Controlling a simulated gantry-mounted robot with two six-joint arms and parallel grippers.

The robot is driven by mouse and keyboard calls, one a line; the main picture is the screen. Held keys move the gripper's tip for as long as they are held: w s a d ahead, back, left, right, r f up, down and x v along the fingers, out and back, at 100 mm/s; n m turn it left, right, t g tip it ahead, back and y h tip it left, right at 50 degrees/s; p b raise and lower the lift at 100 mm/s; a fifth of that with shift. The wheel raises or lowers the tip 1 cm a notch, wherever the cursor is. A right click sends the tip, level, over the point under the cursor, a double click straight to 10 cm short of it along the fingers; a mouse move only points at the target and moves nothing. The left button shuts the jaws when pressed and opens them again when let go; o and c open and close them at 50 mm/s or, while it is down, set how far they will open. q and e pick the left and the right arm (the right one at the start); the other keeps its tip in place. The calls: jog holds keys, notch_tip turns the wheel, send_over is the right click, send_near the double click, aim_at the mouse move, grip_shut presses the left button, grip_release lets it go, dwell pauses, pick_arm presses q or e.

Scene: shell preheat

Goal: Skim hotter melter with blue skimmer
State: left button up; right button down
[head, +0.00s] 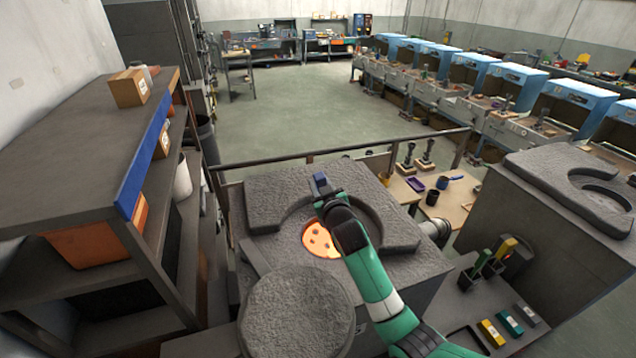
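The near melter (265,196) is a rough grey block with a round opening in its top. Orange glowing melt (318,241) with darker patches shows inside. My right arm, green and white, reaches over it from the lower right. My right gripper (326,195) is above the opening, at its far side. It is shut on the blue handle of the blue skimmer (320,182); the fingers are mostly hidden and the skimmer's lower end is not visible. A second melter (545,190) stands at the right, with no glow visible. My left gripper is out of view.
A round grey lid (296,312) lies in front of the opening. Green (483,260) and yellow (505,247) handles stand upright in a holder on the right side shelf. Several small blocks lie near them. A rail (340,150) runs behind the melter. Shelving (75,140) stands at left.

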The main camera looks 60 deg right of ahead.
notch_tip(320, 180, down, 11)
jog(key=b, duration=0.9)
jog(key=shift+s, duration=0.1)
jog(key=s+p, duration=0.1)
jog(key=s, duration=0.1)
jog(key=s+p, duration=0.2)
jog(key=shift+a, duration=0.4)
